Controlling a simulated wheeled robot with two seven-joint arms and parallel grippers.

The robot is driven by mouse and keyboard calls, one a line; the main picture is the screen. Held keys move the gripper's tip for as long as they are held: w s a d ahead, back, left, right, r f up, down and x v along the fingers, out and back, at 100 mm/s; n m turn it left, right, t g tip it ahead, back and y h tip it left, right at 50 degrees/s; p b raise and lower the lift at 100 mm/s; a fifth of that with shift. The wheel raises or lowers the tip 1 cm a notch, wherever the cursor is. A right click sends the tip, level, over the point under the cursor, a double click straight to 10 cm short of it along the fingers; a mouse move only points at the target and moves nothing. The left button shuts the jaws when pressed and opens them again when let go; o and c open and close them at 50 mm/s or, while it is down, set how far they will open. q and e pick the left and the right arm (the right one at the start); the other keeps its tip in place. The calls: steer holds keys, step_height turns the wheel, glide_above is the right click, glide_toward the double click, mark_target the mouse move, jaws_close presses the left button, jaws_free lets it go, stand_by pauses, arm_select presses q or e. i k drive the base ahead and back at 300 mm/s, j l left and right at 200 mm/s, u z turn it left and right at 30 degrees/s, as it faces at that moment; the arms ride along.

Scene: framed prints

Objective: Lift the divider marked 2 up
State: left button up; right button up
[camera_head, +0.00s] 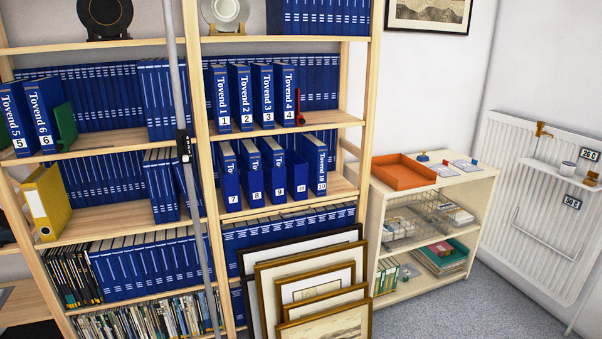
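The thing marked 2 (242,98) is a tall blue volume with a white number label low on its spine and "Tovend 2" lettering. It stands upright on the middle shelf (275,131) of the right bookcase bay. It is between similar blue volumes marked 1 (220,98) and 3 (263,97), with small gaps beside it. One marked 4 (285,95) stands to the right. No separate divider can be made out. Neither of my grippers is in view.
A thin grey pole (177,80) with a black fitting stands before the shelves, left of volume 1. A small red object (298,104) is beside volume 4. Framed prints (318,280) lean against the lower bay. A low cabinet with an orange tray (402,172) stands right.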

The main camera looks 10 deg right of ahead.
mark_target(462, 164)
steer(key=i+z, duration=0.3)
steer(key=i, duration=0.25)
steer(key=i+j+z, duration=0.25)
steer(key=i, duration=0.3)
steer(key=i+l+z, duration=0.15)
steer(key=i+z, duration=0.6)
steer(key=i+l+u, duration=0.1)
steer(key=i+l, duration=0.45)
steer(key=i, duration=0.15)
steer(key=i+l+u, duration=0.15)
steer(key=i+l, duration=0.4)
steer(key=i, duration=0.15)
